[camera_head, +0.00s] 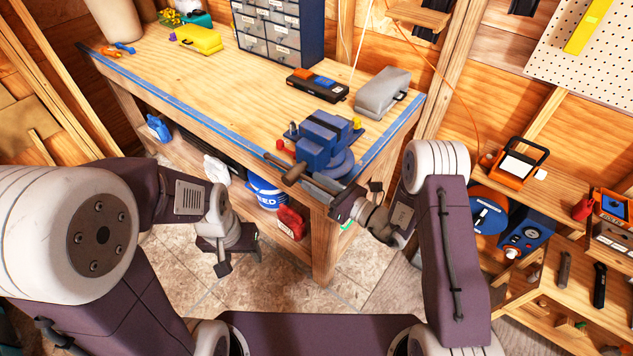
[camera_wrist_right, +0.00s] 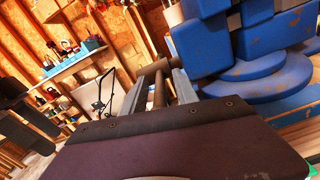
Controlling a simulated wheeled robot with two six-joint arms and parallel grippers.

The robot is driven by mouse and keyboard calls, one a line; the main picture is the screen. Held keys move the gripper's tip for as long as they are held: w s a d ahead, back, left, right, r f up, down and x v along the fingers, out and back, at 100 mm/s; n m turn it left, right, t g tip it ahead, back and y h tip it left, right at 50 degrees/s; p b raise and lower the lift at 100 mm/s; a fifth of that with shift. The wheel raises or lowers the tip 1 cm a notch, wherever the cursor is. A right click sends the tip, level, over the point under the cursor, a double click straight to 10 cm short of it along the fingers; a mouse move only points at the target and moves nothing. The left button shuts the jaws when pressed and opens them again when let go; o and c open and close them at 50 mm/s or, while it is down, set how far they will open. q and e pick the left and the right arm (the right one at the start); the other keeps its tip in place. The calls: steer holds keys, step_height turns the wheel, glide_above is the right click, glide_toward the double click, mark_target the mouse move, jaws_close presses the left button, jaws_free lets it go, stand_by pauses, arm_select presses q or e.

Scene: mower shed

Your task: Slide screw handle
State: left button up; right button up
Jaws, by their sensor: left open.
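The blue vise (camera_head: 325,145) is mounted at the bench's front right corner. Its brown screw head (camera_head: 293,173) points out over the front edge, and a thin handle rod (camera_head: 272,159) passes through it crosswise. In the right wrist view, the handle rod (camera_wrist_right: 158,92) runs between the fingers of my right gripper (camera_wrist_right: 158,88), with visible gaps on both sides. The screw head (camera_wrist_right: 152,68) is just beyond the fingertips. My right gripper (camera_head: 318,182) is open around the rod. My left gripper (camera_head: 223,268) is open and empty, hanging over the floor in front of the bench.
The workbench (camera_head: 235,85) holds a drawer cabinet (camera_head: 280,30), an orange-black box (camera_head: 317,84) and a grey case (camera_head: 382,91). A blue bucket (camera_head: 266,192) and red can (camera_head: 291,221) sit below. Shelves with tools (camera_head: 565,262) stand right. Open floor lies in front.

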jaws_close()
stand_by(1.4)
